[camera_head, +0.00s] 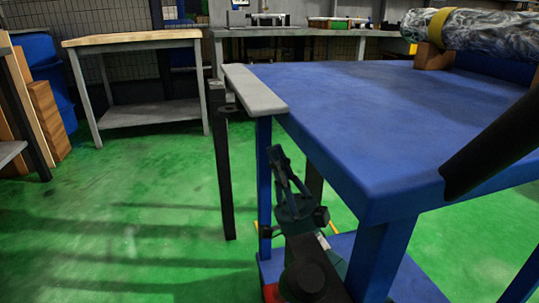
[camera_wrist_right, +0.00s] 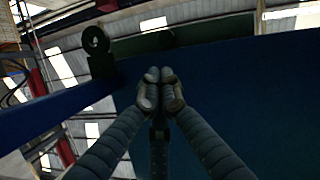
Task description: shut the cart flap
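The blue cart (camera_head: 370,110) fills the right of the head view, its flat top bare in front. A narrow grey board (camera_head: 254,90), which looks like the flap, lies level along its left end. A dark upright post (camera_head: 223,165) stands beside the board's outer edge. My right gripper (camera_head: 281,165) is below the cart top, beside the blue legs, fingers pointing up. In the right wrist view its fingertips (camera_wrist_right: 161,88) meet with nothing seen between them. The dark blue surface (camera_wrist_right: 240,90) is behind them; contact cannot be told. My left gripper is out of view.
A dark ring-shaped part (camera_wrist_right: 96,41) shows left of the fingers. A patterned roll (camera_head: 470,28) rests on the cart's far right. A dark rod (camera_head: 490,150) crosses the right side. A workbench (camera_head: 135,40) stands back left. Green floor (camera_head: 120,215) is clear at left.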

